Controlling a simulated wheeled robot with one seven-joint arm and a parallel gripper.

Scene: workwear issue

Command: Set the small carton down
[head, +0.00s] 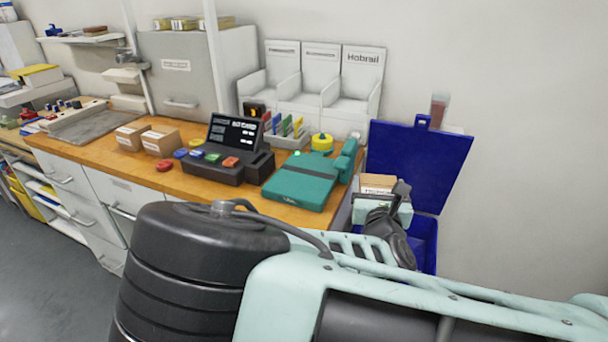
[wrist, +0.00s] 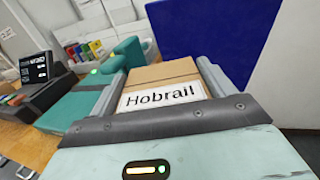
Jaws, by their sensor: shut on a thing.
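The small carton (wrist: 160,84) is brown cardboard with a white label reading "Hobrail". In the wrist view it sits between the two fingers of my gripper (wrist: 165,95), which is shut on it. In the head view, the carton (head: 378,183) shows at the right end of the counter, partly hidden by my gripper (head: 385,205). It appears held up near the open blue bin (head: 425,240); I cannot tell its exact height or whether it touches anything. The underside of the carton is hidden.
A teal device (head: 300,182) and a dark terminal with a screen (head: 230,150) stand on the wooden counter. Two brown cartons (head: 147,138) stand further left. White upright holders (head: 320,85), one marked "Hobrail", stand behind. The blue lid (head: 415,160) stands raised.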

